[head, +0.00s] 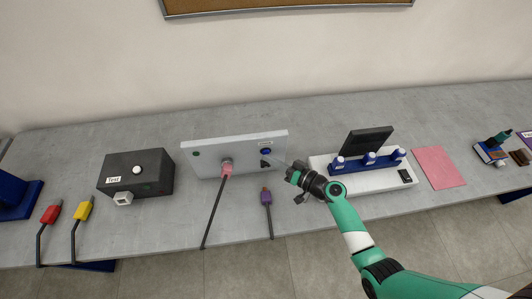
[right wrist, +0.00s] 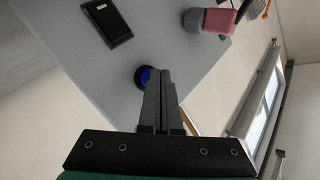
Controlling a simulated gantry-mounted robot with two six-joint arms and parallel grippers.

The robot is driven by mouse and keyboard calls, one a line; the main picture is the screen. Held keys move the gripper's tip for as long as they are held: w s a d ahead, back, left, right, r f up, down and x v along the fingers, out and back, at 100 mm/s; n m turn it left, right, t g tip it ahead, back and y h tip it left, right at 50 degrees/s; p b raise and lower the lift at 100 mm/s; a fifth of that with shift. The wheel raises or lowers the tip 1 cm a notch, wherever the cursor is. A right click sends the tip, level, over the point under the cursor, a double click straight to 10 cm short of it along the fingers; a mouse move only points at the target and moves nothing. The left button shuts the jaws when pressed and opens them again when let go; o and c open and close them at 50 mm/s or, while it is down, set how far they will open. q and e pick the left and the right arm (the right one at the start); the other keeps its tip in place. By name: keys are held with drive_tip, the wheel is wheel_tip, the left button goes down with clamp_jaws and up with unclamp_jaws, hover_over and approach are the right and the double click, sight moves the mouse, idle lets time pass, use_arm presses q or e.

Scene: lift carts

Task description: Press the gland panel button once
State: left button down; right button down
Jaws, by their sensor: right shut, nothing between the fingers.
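The gland panel (head: 205,164) is a light grey tilted plate standing on the table, with a pink connector (head: 227,170) in its middle. Its blue button (head: 266,151) has a black ring and sits at the panel's upper right; it also shows in the right wrist view (right wrist: 146,76). My right gripper (head: 275,160) is shut and empty, its fingers pointing at the panel just below and right of the button. In the right wrist view the closed fingertips (right wrist: 163,72) lie right beside the button and partly overlap it; I cannot tell whether they touch. My left gripper is out of view.
A black box (head: 155,174) with a white button stands at left, beside red (head: 51,213) and yellow (head: 84,209) plugs. A purple plug (head: 266,197) lies before the panel. A white base (head: 375,182) with blue-white bottles stands right of my gripper. A pink mat (head: 438,167) lies beyond.

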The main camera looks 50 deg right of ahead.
drive_tip(key=shift+w+d, duration=0.2)
idle(0.6)
drive_tip(key=shift+s+a, duration=0.5)
drive_tip(key=shift+s, duration=0.15)
drive_tip(key=s+a, duration=0.1)
drive_tip(key=s, duration=0.1)
drive_tip(key=s+a, duration=0.2)
idle(0.3)
idle(0.7)
